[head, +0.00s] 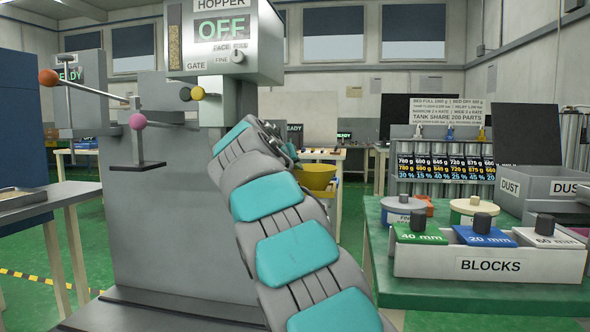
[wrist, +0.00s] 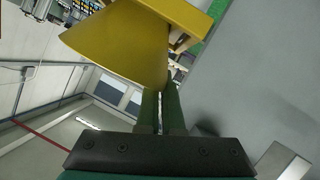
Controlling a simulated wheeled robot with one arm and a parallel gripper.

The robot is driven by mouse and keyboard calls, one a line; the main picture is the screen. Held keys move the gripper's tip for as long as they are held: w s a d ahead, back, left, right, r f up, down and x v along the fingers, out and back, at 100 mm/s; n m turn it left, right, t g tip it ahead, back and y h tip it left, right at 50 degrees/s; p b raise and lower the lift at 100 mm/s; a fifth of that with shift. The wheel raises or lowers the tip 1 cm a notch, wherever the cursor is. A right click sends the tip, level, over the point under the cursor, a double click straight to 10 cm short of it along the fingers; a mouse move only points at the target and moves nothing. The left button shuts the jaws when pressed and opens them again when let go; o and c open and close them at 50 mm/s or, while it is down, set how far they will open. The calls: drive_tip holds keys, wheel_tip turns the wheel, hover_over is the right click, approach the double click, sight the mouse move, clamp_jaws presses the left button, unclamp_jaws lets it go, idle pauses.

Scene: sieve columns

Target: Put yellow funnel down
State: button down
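The yellow funnel (head: 318,177) shows in the head view just right of my arm's far end, partly hidden by the arm. In the wrist view the funnel (wrist: 118,45) fills the top middle, with its curved wall and a flat yellow part at upper right. My gripper (wrist: 161,98) has its two green fingers close together, their tips meeting the funnel's yellow edge. The exact contact is hidden behind the funnel. In the head view my gripper is hidden by my arm.
A grey hopper machine (head: 225,50) with coloured-ball levers stands left of my arm. At right, a green table (head: 440,295) holds a BLOCKS box (head: 490,264), round lidded tins (head: 402,208) and a DUST bin (head: 550,185). A wooden table (head: 320,154) stands behind the funnel.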

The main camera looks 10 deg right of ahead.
drive_tip(key=shift+f+b, duration=0.35)
drive_tip(key=shift+f, duration=0.1)
drive_tip(key=shift+f, duration=0.2)
drive_tip(key=c, duration=1)
unclamp_jaws()
drive_tip(key=shift+r, duration=0.1)
drive_tip(key=shift+r+p, duration=0.3)
drive_tip(key=shift+r, duration=0.1)
drive_tip(key=v, duration=1.2)
drive_tip(key=shift+r, duration=0.1)
